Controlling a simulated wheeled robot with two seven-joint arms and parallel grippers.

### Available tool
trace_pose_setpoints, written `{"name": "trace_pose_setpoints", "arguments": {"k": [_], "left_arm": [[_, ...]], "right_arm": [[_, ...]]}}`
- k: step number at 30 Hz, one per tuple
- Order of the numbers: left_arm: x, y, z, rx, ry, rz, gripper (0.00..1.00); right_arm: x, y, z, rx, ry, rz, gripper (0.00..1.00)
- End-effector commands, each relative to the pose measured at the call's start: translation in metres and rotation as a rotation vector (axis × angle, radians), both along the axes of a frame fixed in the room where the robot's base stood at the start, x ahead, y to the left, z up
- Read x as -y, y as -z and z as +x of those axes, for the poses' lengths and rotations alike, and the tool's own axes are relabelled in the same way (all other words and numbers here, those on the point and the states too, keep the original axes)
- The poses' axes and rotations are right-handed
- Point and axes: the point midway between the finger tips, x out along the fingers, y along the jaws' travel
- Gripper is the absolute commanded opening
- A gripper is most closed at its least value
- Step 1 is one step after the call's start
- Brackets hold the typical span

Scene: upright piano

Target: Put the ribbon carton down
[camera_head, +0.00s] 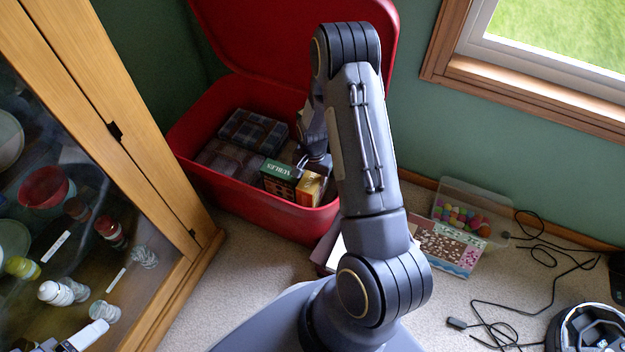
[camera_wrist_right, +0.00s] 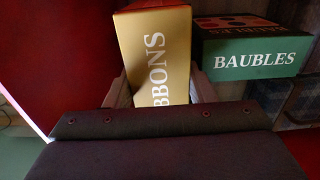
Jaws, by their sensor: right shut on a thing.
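The ribbon carton (camera_head: 308,189) is a yellow box with a red side, inside the open red bin (camera_head: 250,213) at its front right. In the right wrist view the carton (camera_wrist_right: 153,52) shows the letters "BBONS" on its yellow face. My right gripper (camera_head: 312,168) reaches down into the bin and is shut on the carton, one finger on each side. Whether the carton's underside touches the bin floor is hidden. My left gripper is not in view.
A green baubles box (camera_head: 281,177) stands close beside the carton; its label shows in the wrist view (camera_wrist_right: 255,52). Plaid boxes (camera_head: 252,131) fill the bin's left and back. A wooden glass cabinet (camera_head: 130,130) stands left. A clear tub (camera_head: 470,212) and cables lie right.

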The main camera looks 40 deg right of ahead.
Motion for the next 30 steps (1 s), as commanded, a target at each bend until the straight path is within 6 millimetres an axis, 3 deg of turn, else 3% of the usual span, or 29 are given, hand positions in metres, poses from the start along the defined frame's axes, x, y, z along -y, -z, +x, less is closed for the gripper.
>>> {"name": "trace_pose_setpoints", "arguments": {"k": [2,24,25,27,30], "left_arm": [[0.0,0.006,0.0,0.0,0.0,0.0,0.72],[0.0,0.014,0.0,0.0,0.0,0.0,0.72],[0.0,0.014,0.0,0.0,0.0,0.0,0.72],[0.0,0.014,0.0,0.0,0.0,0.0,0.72],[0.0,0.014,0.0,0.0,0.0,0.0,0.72]], "right_arm": [[0.0,0.012,0.001,0.001,-0.001,0.0,0.02],[0.0,0.023,0.001,0.002,0.0,0.0,0.02],[0.0,0.023,0.001,0.002,0.0,0.0,0.51],[0.0,0.023,0.001,0.001,0.0,0.0,0.59],[0.0,0.023,0.001,0.001,0.0,0.0,0.59]]}}
